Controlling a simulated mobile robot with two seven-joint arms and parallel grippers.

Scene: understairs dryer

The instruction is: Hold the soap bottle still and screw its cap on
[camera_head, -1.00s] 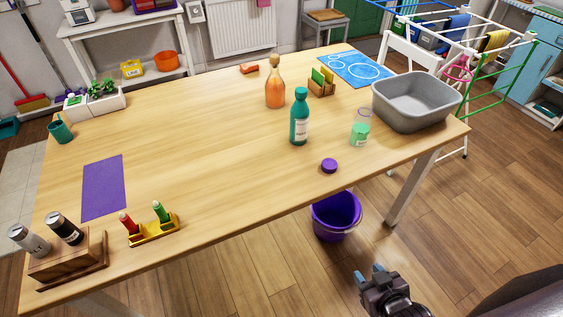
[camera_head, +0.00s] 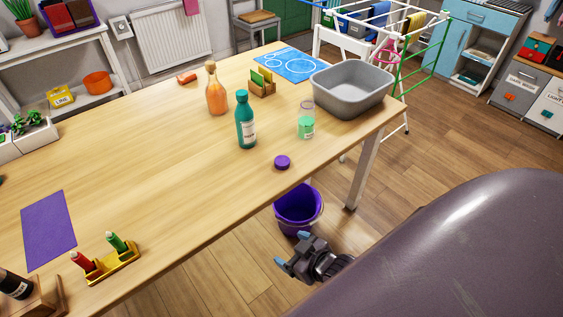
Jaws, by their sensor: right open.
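A clear bottle with green liquid (camera_head: 306,122) stands upright near the table's right front edge. It looks uncapped and is likely the soap bottle. A round purple cap (camera_head: 282,162) lies on the table near the front edge, apart from the bottle. A teal bottle with a white label (camera_head: 246,121) stands upright left of the clear one, its top closed. My right gripper (camera_head: 291,250) is open and empty, low in front of the table, near the bucket and away from cap and bottle. My left gripper is out of view.
A grey basin (camera_head: 351,88) stands at the table's right end. An orange bottle (camera_head: 216,90) and a small wooden holder (camera_head: 262,84) stand behind the teal bottle. A purple bucket (camera_head: 299,208) sits on the floor below the front edge. The middle of the table (camera_head: 150,160) is clear.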

